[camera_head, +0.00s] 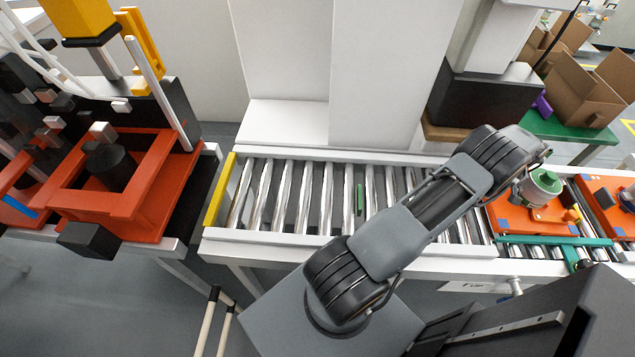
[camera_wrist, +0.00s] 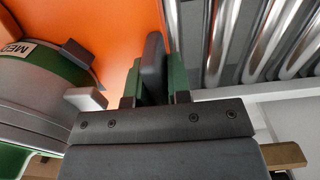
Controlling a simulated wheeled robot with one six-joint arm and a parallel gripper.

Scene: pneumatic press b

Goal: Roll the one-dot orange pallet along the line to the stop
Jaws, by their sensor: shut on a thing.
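An orange pallet (camera_head: 533,222) lies on the right part of the roller line, carrying a round green-and-grey part (camera_head: 542,186). I cannot make out any dots on it. In the wrist view the orange surface (camera_wrist: 122,28) fills the upper left, with the round part (camera_wrist: 40,85) marked "MED" at the left. My gripper (camera_wrist: 157,85) is shut on a dark upright tab (camera_wrist: 153,62) at the edge of the orange surface. In the head view my forearm and wrist hide the gripper. A yellow bar (camera_head: 220,190) closes the left end of the line.
The rollers (camera_head: 290,195) between the yellow bar and my arm are clear except for a small green upright piece (camera_head: 360,200). A second orange pallet (camera_head: 612,205) lies farther right. A teal rail (camera_head: 540,240) runs along the front. An orange-framed press (camera_head: 120,190) stands left.

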